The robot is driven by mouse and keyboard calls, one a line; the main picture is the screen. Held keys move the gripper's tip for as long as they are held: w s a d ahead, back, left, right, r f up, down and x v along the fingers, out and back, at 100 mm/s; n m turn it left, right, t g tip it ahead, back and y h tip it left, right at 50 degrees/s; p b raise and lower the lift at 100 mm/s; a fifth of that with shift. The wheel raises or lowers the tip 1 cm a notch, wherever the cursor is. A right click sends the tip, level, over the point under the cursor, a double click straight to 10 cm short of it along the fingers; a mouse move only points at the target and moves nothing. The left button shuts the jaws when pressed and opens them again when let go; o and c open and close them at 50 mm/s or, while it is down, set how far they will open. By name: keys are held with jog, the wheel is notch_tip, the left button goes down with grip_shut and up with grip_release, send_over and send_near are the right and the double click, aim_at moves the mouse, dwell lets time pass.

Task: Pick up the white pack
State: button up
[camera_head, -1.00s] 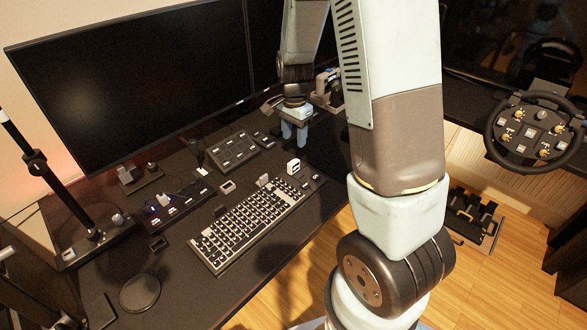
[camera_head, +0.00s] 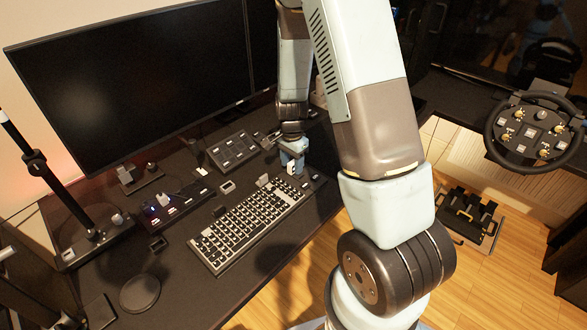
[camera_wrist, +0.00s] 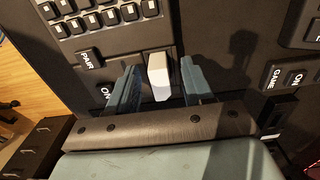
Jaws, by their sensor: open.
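The white pack (camera_wrist: 159,75) is a small upright white block in the wrist view, between my gripper's two blue-grey fingers. A gap shows on each side of it, wider on the right. In the head view my gripper (camera_head: 292,163) is down over the pack (camera_head: 291,168) at the far right end of the keyboard, hiding most of it. My gripper is open, with its fingers on either side of the pack. I cannot tell whether the fingertips touch the surface below.
The keyboard (camera_head: 250,220) lies just left of the gripper. A button box (camera_head: 234,151) is behind it, and a large monitor (camera_head: 130,80) stands along the back. A small grey piece (camera_head: 262,181) sits at the keyboard's far edge. The steering wheel (camera_head: 530,133) is far right.

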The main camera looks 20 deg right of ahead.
jog(key=shift+f, duration=0.35)
grip_shut()
